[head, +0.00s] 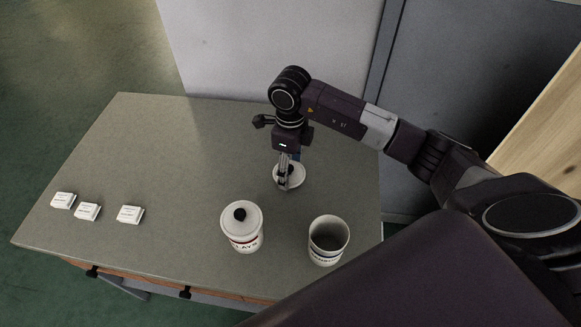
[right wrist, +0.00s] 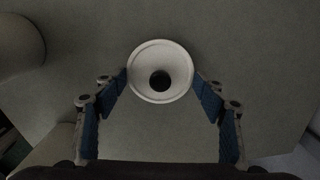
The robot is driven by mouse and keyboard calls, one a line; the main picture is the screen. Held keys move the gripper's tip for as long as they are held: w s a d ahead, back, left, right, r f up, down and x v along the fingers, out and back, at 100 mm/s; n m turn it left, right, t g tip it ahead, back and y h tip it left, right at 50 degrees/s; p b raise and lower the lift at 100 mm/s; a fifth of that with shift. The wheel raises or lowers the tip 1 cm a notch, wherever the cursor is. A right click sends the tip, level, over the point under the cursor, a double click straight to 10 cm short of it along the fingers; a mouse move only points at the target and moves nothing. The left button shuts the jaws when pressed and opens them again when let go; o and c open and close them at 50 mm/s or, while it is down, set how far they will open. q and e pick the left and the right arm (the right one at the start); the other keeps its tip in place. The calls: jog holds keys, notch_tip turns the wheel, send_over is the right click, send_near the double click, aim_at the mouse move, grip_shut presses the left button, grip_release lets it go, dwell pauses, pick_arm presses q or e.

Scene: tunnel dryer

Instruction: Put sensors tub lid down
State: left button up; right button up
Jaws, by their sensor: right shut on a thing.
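The sensors tub (head: 325,258) stands upright and open on the table, its label partly readable. Its white lid (head: 298,178) with a black knob is behind the tub, at my right gripper (head: 285,172). In the right wrist view the lid (right wrist: 160,53) lies between the two blue-padded fingertips (right wrist: 161,82), which meet its rim on both sides, its dark knob towards the camera. My right gripper is shut on the lid. Whether the lid touches the table or hangs just above it, I cannot tell. My left gripper is out of view.
A second white tub (head: 242,242), labelled as relays, stands to the left with its lid on. Several small white boxes (head: 87,212) lie at the table's left. The table (head: 170,150) is bare at its back and middle. A pale wall panel (head: 270,45) rises behind.

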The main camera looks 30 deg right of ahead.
aim_at(290, 168)
jog(key=shift+f, duration=0.4)
jog(key=shift+f, duration=0.2)
jog(key=o, duration=0.9)
jog(key=shift+o, duration=0.2)
jog(key=shift+r, duration=0.1)
jog(key=shift+r, duration=0.1)
jog(key=shift+r, duration=0.25)
notch_tip(290, 168, up, 12)
jog(key=b, duration=0.2)
jog(key=shift+f, duration=0.2)
